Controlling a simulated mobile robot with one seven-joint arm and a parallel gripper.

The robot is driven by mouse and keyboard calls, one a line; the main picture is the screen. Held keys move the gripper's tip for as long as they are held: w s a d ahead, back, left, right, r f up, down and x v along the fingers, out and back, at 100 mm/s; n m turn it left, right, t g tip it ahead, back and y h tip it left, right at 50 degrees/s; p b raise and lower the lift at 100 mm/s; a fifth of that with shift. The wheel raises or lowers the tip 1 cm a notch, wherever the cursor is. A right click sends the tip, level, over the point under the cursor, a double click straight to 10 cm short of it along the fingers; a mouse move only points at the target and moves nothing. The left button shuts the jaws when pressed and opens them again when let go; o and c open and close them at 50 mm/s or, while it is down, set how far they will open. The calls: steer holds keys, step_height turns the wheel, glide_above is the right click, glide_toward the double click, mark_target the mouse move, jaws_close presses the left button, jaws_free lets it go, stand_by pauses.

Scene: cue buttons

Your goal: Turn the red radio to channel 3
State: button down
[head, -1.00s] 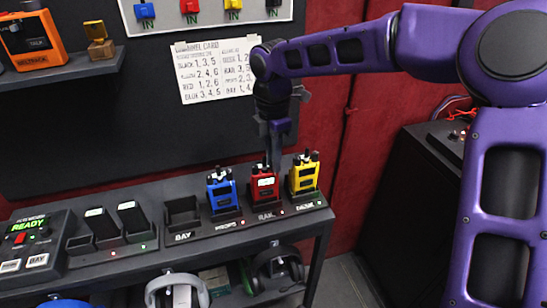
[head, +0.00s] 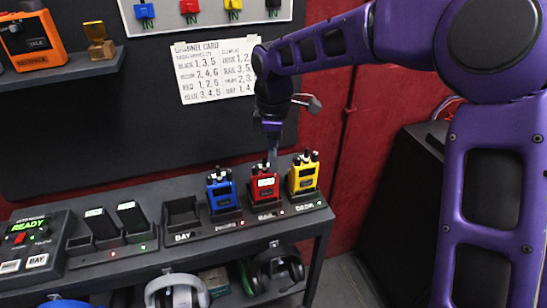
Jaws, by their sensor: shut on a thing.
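The red radio (head: 264,187) stands upright in its charger slot on the grey shelf, between the blue radio (head: 221,191) and the yellow radio (head: 303,174). My gripper (head: 272,162) points down from above at the top of the red radio, with its fingertips at the knob area. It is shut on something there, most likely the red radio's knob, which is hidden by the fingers. The channel setting is too small to read. The channel card (head: 214,70) hangs on the dark wall behind.
A control box reading READY (head: 33,240) is at far left. Headsets (head: 176,291) hang below the shelf. An orange unit (head: 34,38) sits on the upper shelf.

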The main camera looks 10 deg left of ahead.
steer(key=shift+m, duration=0.4)
steer(key=c, duration=0.8)
jaws_free()
steer(key=shift+r, duration=0.1)
step_height(320, 180, up, 17)
steer(key=shift+w+r, duration=0.15)
